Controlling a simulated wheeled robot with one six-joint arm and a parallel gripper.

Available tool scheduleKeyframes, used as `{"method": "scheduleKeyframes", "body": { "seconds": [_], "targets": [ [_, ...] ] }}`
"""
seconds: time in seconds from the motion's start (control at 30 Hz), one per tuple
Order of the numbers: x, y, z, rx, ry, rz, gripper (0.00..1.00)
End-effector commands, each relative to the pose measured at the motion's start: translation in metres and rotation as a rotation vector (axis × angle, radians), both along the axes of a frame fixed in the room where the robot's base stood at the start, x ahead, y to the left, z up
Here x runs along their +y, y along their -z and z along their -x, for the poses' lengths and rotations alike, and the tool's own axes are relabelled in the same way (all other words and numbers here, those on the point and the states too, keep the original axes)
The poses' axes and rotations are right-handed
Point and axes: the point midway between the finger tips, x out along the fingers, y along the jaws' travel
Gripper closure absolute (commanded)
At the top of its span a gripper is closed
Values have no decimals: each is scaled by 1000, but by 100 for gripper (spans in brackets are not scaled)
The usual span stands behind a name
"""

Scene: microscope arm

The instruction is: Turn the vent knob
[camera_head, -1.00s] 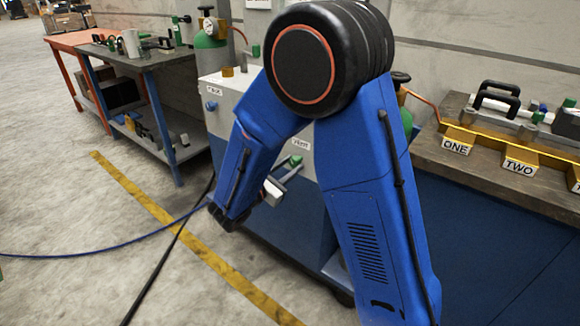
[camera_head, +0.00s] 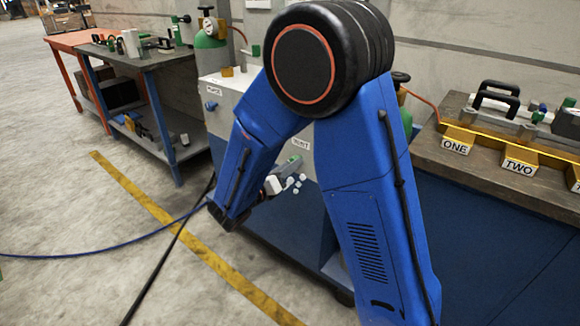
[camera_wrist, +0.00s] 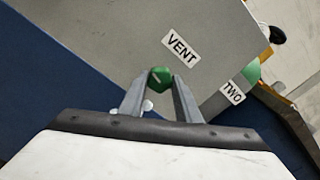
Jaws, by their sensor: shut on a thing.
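The green vent knob (camera_wrist: 160,77) sits on the grey panel face beside the VENT label (camera_wrist: 181,47). My gripper (camera_wrist: 161,84) has its two fingers on opposite sides of the knob and is shut on it. The fingers are upright in the wrist view, while the label is tilted. In the head view my gripper (camera_head: 286,175) is at the front of the grey cabinet (camera_head: 224,122), just below the VENT label (camera_head: 301,144). The fingers cover most of the knob there.
A blue knob (camera_head: 211,105) is on the same cabinet, at the left. A workbench (camera_head: 480,165) with labelled yellow blocks stands at right, and another bench (camera_head: 150,60) at left. Cables cross the floor. My arm hides part of the cabinet.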

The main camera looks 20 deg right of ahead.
Motion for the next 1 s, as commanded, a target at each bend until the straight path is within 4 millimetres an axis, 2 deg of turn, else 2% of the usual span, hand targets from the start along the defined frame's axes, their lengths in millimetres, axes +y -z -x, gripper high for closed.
{"method": "scheduleKeyframes", "body": {
  "seconds": [0.33,0.87,0.9,0.97,1.0],
  "targets": [
    [0,1,0,112,0,80,92],
    [0,1,0,131,0,93,92],
    [0,1,0,131,0,93,65],
    [0,1,0,130,0,93,51],
    [0,1,0,130,0,93,51]
  ]
}}
